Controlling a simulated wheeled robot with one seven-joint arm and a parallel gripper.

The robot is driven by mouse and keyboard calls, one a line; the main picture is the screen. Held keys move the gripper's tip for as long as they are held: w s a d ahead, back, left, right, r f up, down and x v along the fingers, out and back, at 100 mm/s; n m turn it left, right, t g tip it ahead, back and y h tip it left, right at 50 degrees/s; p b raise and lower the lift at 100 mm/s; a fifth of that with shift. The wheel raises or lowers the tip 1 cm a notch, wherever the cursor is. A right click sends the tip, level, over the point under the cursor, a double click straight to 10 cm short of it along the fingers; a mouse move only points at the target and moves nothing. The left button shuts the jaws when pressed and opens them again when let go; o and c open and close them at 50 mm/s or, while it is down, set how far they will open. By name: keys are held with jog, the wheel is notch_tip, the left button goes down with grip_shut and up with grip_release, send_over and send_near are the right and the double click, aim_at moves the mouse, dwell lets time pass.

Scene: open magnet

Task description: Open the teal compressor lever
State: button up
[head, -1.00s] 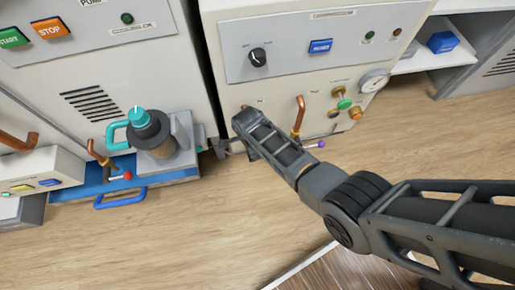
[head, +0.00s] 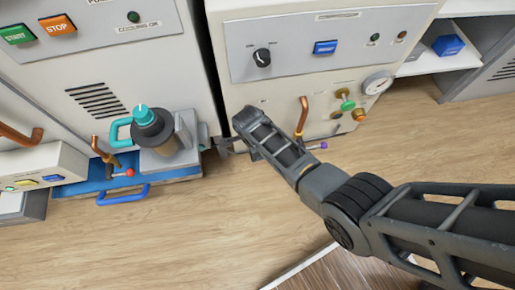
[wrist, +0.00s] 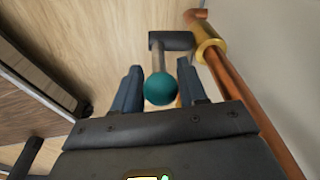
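The teal compressor lever shows in the wrist view as a round teal knob (wrist: 160,89) on a grey rod (wrist: 159,60). The rod joins a dark crosspiece next to a brass fitting on a copper pipe. My gripper (wrist: 159,82) has its two fingers on either side of the knob. The fingers look apart, with a narrow gap visible at the right of the knob; contact is unclear. In the head view my arm (head: 275,145) reaches to the front of the white cabinet (head: 240,95) and hides the lever and fingertips.
A copper pipe (wrist: 240,95) runs close along the right finger in the wrist view. In the head view a purple-tipped lever (head: 322,145) is right of my arm. A red-tipped lever (head: 128,173) and teal-topped pump (head: 152,130) stand left. Open floor (head: 190,235) lies in front.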

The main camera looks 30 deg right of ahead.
jog(key=r+p, duration=0.1)
jog(key=r, duration=0.1)
jog(key=r+p, duration=0.1)
jog(key=r, duration=0.1)
jog(key=a+r+p, duration=0.1)
jog(key=r, duration=0.2)
jog(key=shift+r, duration=0.1)
dwell(0.4)
